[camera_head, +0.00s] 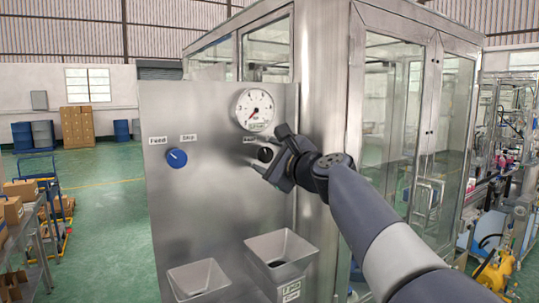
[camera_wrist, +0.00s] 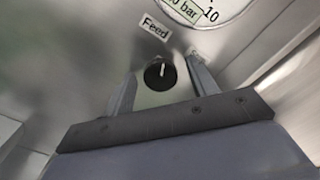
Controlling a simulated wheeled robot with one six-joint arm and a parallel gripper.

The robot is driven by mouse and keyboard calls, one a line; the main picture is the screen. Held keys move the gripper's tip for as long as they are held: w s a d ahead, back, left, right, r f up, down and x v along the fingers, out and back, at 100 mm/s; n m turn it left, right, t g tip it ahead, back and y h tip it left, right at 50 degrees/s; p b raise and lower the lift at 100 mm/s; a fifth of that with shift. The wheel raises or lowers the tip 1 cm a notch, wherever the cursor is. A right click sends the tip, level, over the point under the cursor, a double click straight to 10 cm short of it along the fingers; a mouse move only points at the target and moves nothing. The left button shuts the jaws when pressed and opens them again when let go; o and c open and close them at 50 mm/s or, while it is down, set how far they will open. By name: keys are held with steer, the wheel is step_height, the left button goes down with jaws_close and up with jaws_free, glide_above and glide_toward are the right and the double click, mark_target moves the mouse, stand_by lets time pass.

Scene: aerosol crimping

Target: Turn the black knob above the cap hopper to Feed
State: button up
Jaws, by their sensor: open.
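The black knob (camera_head: 265,154) is on the steel panel, below the gauge and above the right hopper (camera_head: 282,248). In the wrist view the knob (camera_wrist: 159,76) has a white pointer mark aimed up, between the Feed label (camera_wrist: 155,28) at its upper left and a partly hidden label (camera_wrist: 195,54) at its upper right. My gripper (camera_wrist: 163,70) is open, with one finger on each side of the knob and visible gaps to it. In the head view my gripper (camera_head: 270,149) is at the panel, partly covering the knob's surroundings. The hopper's label is too small to read surely.
A blue knob (camera_head: 177,158) with Feed and Stop labels is to the left, above a second hopper (camera_head: 198,279). A round gauge (camera_head: 255,109) is just above my gripper. The steel cabinet with glass doors (camera_head: 395,120) stands right behind my arm.

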steer(key=shift+c, duration=0.2)
steer(key=c, duration=0.9)
steer(key=shift+f+n+b, duration=0.25)
steer(key=shift+n+b, duration=0.55)
steer(key=n+b, duration=0.1)
steer(key=n, duration=0.1)
steer(key=shift+r+n, duration=0.15)
steer(key=shift+n, duration=0.15)
steer(key=o, duration=0.9)
steer(key=shift+o, duration=0.2)
steer(key=shift+s, duration=0.1)
